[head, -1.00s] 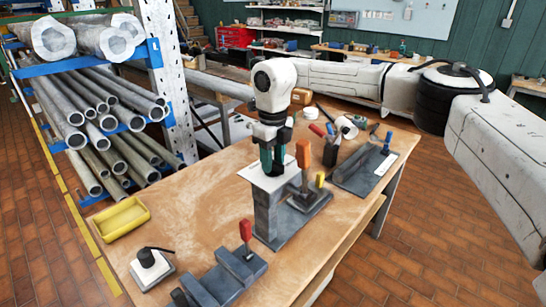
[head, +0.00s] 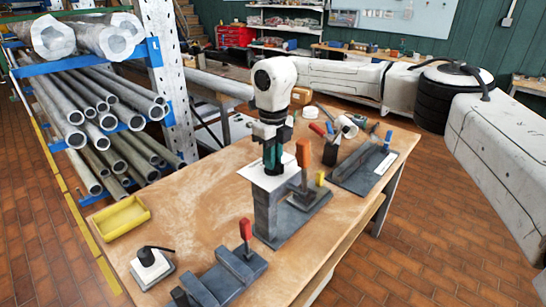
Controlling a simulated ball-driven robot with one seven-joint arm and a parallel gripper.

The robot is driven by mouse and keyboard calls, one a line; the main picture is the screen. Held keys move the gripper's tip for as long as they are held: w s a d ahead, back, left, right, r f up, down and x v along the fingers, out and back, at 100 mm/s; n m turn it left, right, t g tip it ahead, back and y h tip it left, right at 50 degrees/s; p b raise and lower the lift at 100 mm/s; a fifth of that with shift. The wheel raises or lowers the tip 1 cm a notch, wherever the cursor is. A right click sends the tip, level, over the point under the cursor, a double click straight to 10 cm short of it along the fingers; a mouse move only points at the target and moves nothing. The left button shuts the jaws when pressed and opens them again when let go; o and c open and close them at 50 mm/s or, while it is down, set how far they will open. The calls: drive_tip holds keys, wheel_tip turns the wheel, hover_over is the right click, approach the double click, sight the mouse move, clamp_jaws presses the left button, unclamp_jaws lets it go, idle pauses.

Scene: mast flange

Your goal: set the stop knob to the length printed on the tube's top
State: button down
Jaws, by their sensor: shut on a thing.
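My gripper (head: 272,168) points straight down over a white plate (head: 254,174) on top of a grey upright stand (head: 266,213). Its teal fingers are shut low over the plate, on what looks like the stop knob. The knob itself is hidden by the fingers. Any scale marks on the plate are too small to read. I cannot tell which tube carries the printed length, and no printed number is legible in the head view.
An orange-handled clamp (head: 303,155) stands right beside the stand. In front are grey blocks with a red-handled clamp (head: 245,231), a black-knobbed device (head: 149,264) and a yellow tray (head: 121,218). Tools and a dark rail (head: 352,174) lie behind right. The bench's left middle is clear.

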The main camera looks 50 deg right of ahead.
drive_tip(key=m, duration=0.4)
drive_tip(key=shift+r+m, duration=0.1)
drive_tip(key=shift+m, duration=2.1)
drive_tip(key=c, duration=1.1)
unclamp_jaws()
wheel_tip(320, 180, up, 11)
drive_tip(key=shift+f+b, duration=0.15)
drive_tip(key=shift+b, duration=0.85)
